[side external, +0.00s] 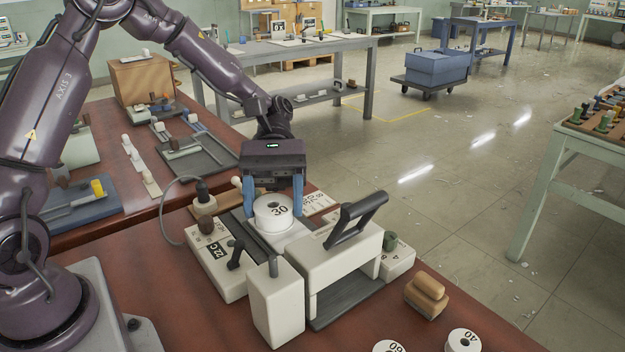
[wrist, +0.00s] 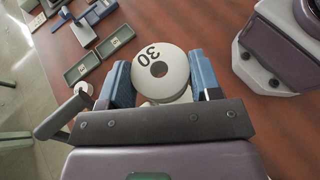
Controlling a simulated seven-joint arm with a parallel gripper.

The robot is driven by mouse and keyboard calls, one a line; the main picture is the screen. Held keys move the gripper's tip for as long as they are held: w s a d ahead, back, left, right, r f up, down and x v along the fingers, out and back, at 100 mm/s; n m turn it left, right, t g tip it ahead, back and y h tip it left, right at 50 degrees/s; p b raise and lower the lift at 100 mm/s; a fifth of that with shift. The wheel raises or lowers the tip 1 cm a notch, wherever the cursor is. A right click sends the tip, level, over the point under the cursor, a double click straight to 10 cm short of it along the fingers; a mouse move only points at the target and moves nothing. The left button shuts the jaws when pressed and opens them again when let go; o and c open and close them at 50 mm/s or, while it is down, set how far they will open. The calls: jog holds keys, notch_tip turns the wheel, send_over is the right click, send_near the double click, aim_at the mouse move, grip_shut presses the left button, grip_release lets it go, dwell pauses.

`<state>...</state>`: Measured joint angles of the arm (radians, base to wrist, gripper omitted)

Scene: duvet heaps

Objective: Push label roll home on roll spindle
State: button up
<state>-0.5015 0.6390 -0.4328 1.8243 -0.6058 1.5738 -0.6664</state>
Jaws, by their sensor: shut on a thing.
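The label roll (side external: 273,213) is a white disc marked 30 with a dark centre hole. My gripper (side external: 273,205) has its blue fingers on either side of the roll and is shut on it. In the wrist view the roll (wrist: 160,72) sits between the two blue fingers of my gripper (wrist: 162,85), its numbered face and open hole showing. The roll is at the white and grey labelling machine (side external: 228,262), over its back part. The roll spindle cannot be made out, so I cannot tell whether the roll is around it.
A white block with a black handle (side external: 357,219) stands close to the right of the roll. Two more white rolls (side external: 464,341) and a wooden block (side external: 426,295) lie at the front right. Small trays (side external: 197,152) and tools lie behind on the left.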

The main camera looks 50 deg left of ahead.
aim_at(273, 259)
jog(key=shift+s+a, duration=0.15)
jog(key=shift+s, duration=0.2)
jog(key=shift+r, duration=0.1)
jog(key=shift+f, duration=2.9)
jog(key=shift+f, duration=2.45)
jog(key=o, duration=1)
